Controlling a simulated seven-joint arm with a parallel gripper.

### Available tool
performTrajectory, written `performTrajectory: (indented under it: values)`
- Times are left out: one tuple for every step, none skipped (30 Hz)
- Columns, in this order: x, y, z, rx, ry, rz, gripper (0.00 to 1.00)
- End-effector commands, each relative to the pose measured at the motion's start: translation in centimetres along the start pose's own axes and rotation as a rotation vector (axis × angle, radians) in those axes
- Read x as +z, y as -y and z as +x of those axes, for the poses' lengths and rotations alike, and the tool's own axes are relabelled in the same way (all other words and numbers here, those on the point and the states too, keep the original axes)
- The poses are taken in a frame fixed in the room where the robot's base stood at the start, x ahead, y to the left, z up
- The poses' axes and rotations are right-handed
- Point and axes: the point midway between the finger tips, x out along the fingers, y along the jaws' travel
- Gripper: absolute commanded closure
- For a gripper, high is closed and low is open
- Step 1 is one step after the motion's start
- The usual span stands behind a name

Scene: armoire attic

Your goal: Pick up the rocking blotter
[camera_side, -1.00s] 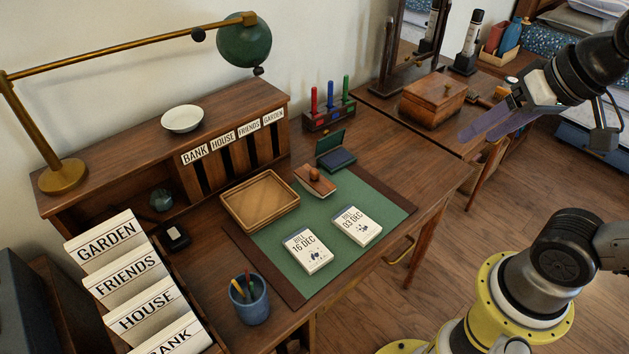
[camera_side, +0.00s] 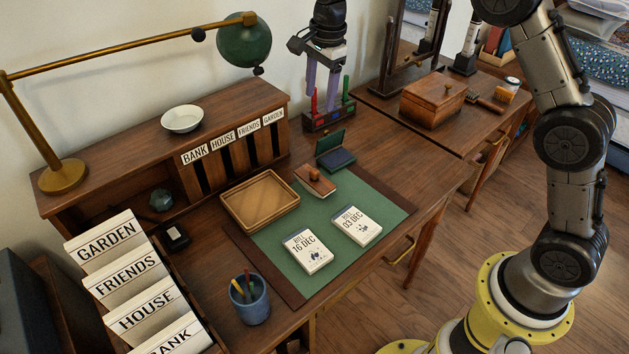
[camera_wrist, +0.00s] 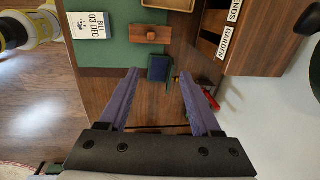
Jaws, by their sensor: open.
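The rocking blotter (camera_side: 315,181) is a small brown wooden block with a round knob on top. It sits on the back edge of the green desk mat (camera_side: 375,202), between the wooden tray and the open ink pad. In the wrist view the blotter (camera_wrist: 150,34) lies beyond my fingertips, up and slightly left. My gripper (camera_side: 322,108) is open and empty, pointing down above the back of the desk near the colored stamps. In the wrist view the gripper (camera_wrist: 160,74) shows two spread purple fingers with the ink pad between and just past their tips.
The open ink pad (camera_side: 337,152) stands close to the blotter. The stamp rack (camera_side: 329,119) with red, blue and green handles is beside my fingers. A wooden tray (camera_side: 262,222), two bills (camera_side: 308,252) and a pen cup (camera_side: 250,310) are on the desk. The pigeonhole shelf (camera_side: 272,98) rises behind.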

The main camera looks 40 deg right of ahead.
Motion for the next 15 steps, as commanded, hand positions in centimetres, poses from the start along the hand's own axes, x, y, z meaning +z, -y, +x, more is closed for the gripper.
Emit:
performTrajectory:
  values:
    - [0.1, 0.4, 2.3, 0.032, -0.001, -0.003, 0.35]
    - [0.2, 0.5, 3.4, 0.047, -0.002, -0.005, 0.35]
    - [0.3, 0.5, 4.6, 0.067, -0.003, -0.006, 0.35]
    - [0.3, 0.4, 5.4, 0.081, -0.003, -0.007, 0.35]
    - [0.3, 0.3, 6.1, 0.095, -0.004, -0.008, 0.35]
    - [0.3, 0.1, 6.8, 0.109, -0.005, -0.009, 0.35]
    - [0.4, 0.0, 7.3, 0.117, -0.005, -0.009, 0.35]
    - [0.4, -0.1, 7.6, 0.122, -0.005, -0.010, 0.35]
    - [0.4, -0.2, 8.0, 0.126, -0.006, -0.010, 0.35]
    - [0.4, -0.3, 8.4, 0.128, -0.006, -0.011, 0.35]
    - [0.4, -0.3, 8.8, 0.129, -0.006, -0.011, 0.35]
    - [0.4, -0.4, 9.3, 0.129, -0.006, -0.011, 0.35]
    - [0.4, -0.5, 9.9, 0.131, -0.006, -0.011, 0.35]
    - [0.4, -0.6, 10.5, 0.131, -0.006, -0.011, 0.35]
    - [0.4, -0.8, 11.2, 0.132, -0.006, -0.011, 0.35]
